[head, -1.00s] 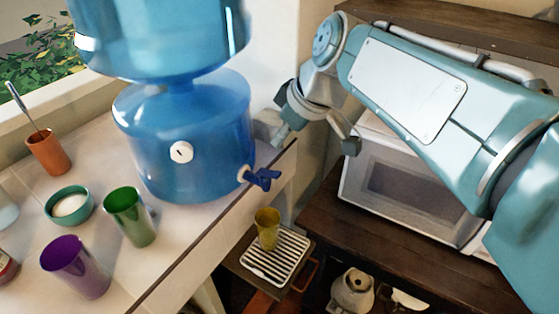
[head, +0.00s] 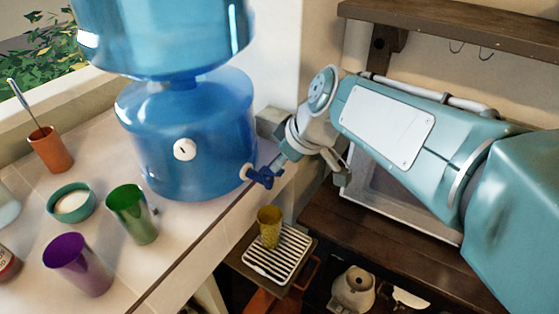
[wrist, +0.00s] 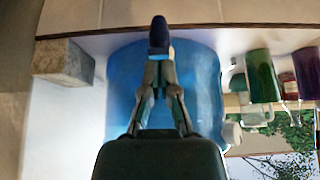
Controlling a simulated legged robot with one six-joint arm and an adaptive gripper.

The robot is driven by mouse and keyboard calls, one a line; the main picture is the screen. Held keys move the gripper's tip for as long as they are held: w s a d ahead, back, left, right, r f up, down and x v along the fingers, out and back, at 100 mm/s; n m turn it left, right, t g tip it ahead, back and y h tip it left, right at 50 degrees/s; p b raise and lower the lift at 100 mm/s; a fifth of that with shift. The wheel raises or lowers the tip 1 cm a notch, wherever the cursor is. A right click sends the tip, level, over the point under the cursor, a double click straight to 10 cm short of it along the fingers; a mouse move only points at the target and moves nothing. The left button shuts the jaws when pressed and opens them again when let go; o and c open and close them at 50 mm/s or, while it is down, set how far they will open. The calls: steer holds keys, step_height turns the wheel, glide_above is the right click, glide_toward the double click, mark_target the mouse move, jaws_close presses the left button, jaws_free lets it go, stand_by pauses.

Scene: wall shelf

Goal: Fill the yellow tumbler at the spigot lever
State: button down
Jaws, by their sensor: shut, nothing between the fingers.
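The yellow tumbler (head: 269,228) stands upright on a slatted drip tray (head: 279,256), below the spigot. Its inside is too small to judge for liquid. The dark blue spigot lever (head: 262,178) sticks out low on the right side of the blue water dispenser (head: 195,145). My gripper (head: 276,168) is shut and empty, right at the lever in the head view. In the wrist view my closed fingertips (wrist: 158,68) point at the lever (wrist: 159,36), with its end just past them. I cannot tell whether they touch.
On the white counter (head: 165,240) stand a green tumbler (head: 132,215), a purple tumbler (head: 77,265), a teal bowl (head: 72,203) and an orange cup (head: 50,150). A grey block (wrist: 64,63) sits beside the dispenser. A microwave (head: 400,205) and a wall shelf (head: 450,35) are at right.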

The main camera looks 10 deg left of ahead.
steer(key=shift+s+d+f+y, duration=0.1)
steer(key=shift+d+f+y, duration=0.2)
steer(key=shift+y, duration=0.3)
steer(key=shift+s+d+f+t+y, duration=0.1)
steer(key=shift+d+f+t+y, duration=0.15)
steer(key=shift+t+y, duration=0.35)
steer(key=shift+f, duration=0.45)
steer(key=shift+r, duration=0.1)
stand_by(1.7)
steer(key=shift+r, duration=0.7)
